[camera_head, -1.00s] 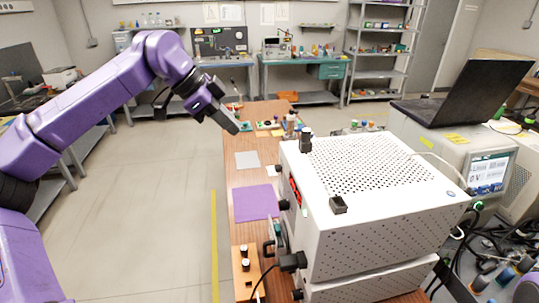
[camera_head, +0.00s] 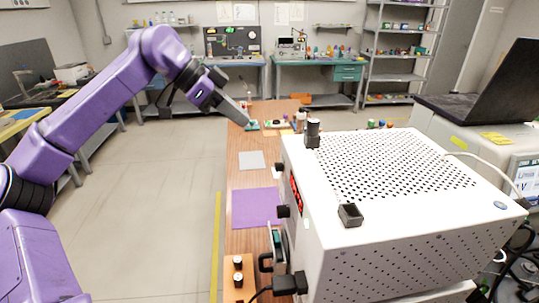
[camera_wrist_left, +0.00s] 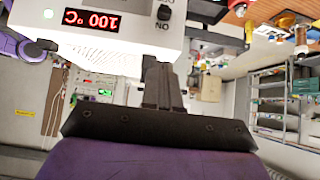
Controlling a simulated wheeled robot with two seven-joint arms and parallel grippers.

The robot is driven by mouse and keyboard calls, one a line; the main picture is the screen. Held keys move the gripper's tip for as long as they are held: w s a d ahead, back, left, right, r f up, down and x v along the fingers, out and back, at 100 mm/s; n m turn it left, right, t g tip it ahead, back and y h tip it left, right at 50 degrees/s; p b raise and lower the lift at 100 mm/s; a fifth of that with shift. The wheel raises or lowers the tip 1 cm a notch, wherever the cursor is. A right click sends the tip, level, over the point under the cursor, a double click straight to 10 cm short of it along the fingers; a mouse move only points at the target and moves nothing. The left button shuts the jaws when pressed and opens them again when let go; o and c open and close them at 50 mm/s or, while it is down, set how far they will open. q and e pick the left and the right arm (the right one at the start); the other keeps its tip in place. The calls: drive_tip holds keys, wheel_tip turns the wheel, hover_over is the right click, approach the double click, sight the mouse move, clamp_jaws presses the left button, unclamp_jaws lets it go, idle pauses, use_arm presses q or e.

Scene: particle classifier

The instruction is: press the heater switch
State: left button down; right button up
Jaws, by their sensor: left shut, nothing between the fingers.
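The heater is a white box with a perforated top (camera_head: 420,240), at the right of the head view. Its front has a red lit display (camera_head: 296,193), reading 100 °C upside down in the left wrist view (camera_wrist_left: 91,21). Beside it in that view is a black switch (camera_wrist_left: 165,12) on the panel, with an upside-down ON label. My left gripper (camera_head: 243,116) is shut and empty, beyond the heater's far front corner in the head view. In the left wrist view its fingers (camera_wrist_left: 161,80) point at the panel edge near the switch, apparently apart from it. My right gripper is out of view.
A wooden bench (camera_head: 245,176) runs along the heater's front, with a purple mat (camera_head: 256,208) and grey sheet (camera_head: 251,160). A black plug (camera_head: 290,284) sticks out at the near front corner. A laptop (camera_head: 490,95) stands at right. The floor at left is clear.

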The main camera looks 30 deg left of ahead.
use_arm(q)
drive_tip(key=p, duration=0.2)
approach(282, 165)
drive_tip(key=w+d, duration=0.2)
drive_tip(key=shift+w+d+r, duration=0.15)
drive_tip(key=shift+d+r, duration=0.1)
drive_tip(key=shift+d, duration=0.15)
wheel_tip(282, 165, down, 4)
drive_tip(key=shift+w+d+r+p, duration=0.1)
drive_tip(key=shift+d+r+p, duration=0.1)
drive_tip(key=shift+p, duration=0.55)
drive_tip(key=shift+a+f, duration=0.1)
drive_tip(key=shift+f, duration=0.35)
